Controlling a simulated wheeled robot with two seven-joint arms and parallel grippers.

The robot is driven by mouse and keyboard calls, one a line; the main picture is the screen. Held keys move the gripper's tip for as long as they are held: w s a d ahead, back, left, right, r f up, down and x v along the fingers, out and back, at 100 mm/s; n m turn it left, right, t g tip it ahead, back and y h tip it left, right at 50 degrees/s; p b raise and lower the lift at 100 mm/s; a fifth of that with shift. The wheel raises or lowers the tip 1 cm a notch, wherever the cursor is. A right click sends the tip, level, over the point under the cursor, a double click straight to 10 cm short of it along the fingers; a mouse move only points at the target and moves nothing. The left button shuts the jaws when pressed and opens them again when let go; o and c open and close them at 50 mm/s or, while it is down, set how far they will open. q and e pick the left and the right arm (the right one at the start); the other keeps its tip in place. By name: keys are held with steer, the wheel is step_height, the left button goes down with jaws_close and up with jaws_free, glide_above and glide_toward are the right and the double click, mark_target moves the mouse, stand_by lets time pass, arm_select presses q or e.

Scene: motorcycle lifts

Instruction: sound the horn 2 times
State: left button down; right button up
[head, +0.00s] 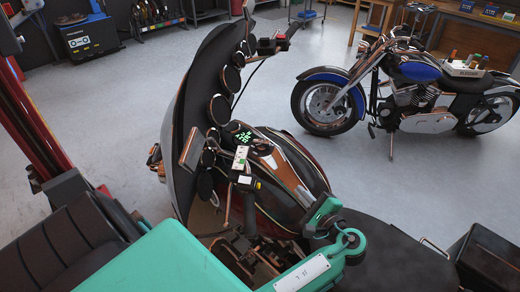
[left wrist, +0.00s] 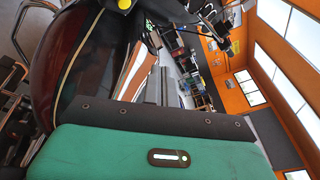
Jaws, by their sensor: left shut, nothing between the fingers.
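The near motorcycle (head: 178,130) has a dark fairing with round gauges. Its near handlebar end carries a black switch housing (head: 243,182) with a small yellow button (head: 257,185), which looks like the horn button. A yellow round button also shows at the top edge of the left wrist view (left wrist: 124,4). My left gripper (head: 304,197) is right of the switch housing and looks apart from it, beside the copper-edged tank. Its grey fingers (left wrist: 160,86) are shut and empty. My right gripper is not in view.
A blue motorcycle (head: 415,72) stands at the back right, with a small tray (head: 465,69) on it. A red lift post (head: 35,115) rises at the left. A wooden workbench (head: 475,32) lies behind. The grey floor between the motorcycles is clear.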

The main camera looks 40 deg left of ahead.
mark_target(258, 186)
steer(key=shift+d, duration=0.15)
arm_select(q)
steer(key=s+a+f, duration=0.1)
steer(key=s+a, duration=0.2)
steer(key=a, duration=0.5)
steer(key=shift+s, duration=0.4)
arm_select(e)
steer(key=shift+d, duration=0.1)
arm_select(q)
steer(key=shift+d+f, duration=0.1)
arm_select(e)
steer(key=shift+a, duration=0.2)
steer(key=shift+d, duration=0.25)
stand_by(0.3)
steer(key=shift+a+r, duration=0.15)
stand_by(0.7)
arm_select(q)
steer(key=shift+s+a+p, duration=0.2)
steer(key=shift+a+p, duration=0.1)
steer(key=shift+a, duration=0.1)
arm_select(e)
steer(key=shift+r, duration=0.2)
